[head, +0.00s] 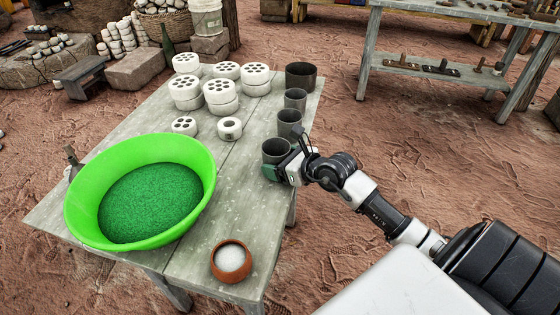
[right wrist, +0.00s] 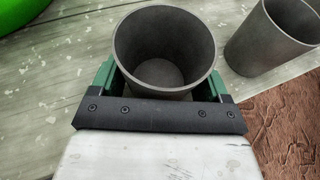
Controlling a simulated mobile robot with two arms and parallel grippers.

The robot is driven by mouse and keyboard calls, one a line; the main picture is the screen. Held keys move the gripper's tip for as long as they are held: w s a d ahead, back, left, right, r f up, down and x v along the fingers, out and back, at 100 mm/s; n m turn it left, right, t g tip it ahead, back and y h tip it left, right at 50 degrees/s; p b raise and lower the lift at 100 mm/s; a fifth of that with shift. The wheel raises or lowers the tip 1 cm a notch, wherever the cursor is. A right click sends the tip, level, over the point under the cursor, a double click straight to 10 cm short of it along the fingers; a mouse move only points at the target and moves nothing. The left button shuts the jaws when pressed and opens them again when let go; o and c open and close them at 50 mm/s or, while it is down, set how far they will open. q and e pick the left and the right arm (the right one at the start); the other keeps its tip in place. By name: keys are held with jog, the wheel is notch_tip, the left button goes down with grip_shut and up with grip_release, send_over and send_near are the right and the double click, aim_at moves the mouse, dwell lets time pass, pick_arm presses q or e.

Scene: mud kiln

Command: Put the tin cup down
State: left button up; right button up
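A grey tin cup (head: 276,151) is at the right edge of the weathered table (head: 190,262), at the near end of a row of similar cups. It is upright and looks empty in the right wrist view (right wrist: 164,50). My right gripper (head: 283,172) reaches it from the right. Its green fingers are on either side of the cup, close against its wall, and look shut on it. The cup's base seems to be at the tabletop, but the gripper partly hides it, so I cannot tell whether it touches. My left gripper is not in view.
Grey cups (head: 289,123) and a wider dark pot (head: 301,76) stand behind. White perforated pieces (head: 186,92) stand in the middle. A green basin (head: 190,215) and a clay bowl of white powder (head: 231,262) are nearer. Bare table lies left of the cup.

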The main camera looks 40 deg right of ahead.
jog(key=shift+o, duration=1.2)
jog(key=shift+r, duration=0.1)
